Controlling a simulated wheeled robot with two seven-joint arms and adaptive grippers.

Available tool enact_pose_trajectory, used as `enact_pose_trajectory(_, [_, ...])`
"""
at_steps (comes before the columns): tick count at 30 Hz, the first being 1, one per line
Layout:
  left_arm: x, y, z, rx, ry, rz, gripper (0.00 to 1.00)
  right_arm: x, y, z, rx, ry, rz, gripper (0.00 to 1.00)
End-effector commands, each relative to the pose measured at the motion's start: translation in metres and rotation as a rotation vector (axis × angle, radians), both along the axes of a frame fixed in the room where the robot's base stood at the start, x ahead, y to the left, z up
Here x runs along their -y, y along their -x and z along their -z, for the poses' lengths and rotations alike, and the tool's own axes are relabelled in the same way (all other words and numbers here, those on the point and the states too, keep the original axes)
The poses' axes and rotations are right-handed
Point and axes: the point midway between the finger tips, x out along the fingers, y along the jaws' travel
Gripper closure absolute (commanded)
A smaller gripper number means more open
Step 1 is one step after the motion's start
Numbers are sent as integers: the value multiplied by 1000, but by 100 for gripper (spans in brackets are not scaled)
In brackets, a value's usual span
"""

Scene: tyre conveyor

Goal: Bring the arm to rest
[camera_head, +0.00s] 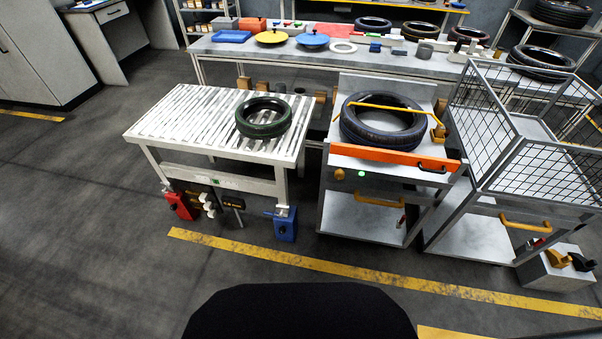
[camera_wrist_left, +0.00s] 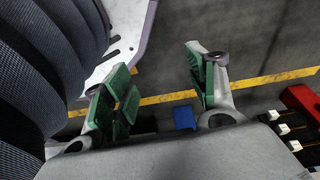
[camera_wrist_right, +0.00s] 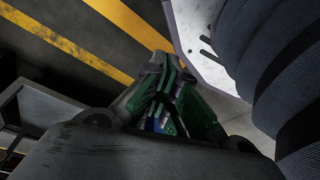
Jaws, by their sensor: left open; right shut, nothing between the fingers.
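In the left wrist view my left gripper (camera_wrist_left: 160,90) has its green-padded fingers spread wide apart with nothing between them, and floor shows through the gap. In the right wrist view my right gripper (camera_wrist_right: 165,85) has its green-padded fingers together, with nothing held. Neither gripper nor arm shows in the head view. A small dark green tyre (camera_head: 263,118) lies flat on the right part of the white roller conveyor (camera_head: 180,115). A larger black tyre (camera_head: 382,125) lies on the grey cart, behind its orange front bar (camera_head: 395,158) and under a yellow bar (camera_head: 385,106).
A wire-mesh cart (camera_head: 525,160) stands right of the tyre cart. A long bench (camera_head: 225,48) behind holds pans, bins and several tyres. Red (camera_head: 181,206) and blue (camera_head: 285,224) boxes hang at the conveyor's front. The floor (camera_head: 110,230) in front is clear, with yellow lines.

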Motion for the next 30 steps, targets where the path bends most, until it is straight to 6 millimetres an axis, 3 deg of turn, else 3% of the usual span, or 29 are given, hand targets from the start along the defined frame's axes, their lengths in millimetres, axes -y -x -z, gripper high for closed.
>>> enact_pose_trajectory(30, [-38, 97, -31, -86, -58, 19, 42, 38, 97, -32, -86, 58, -18, 100])
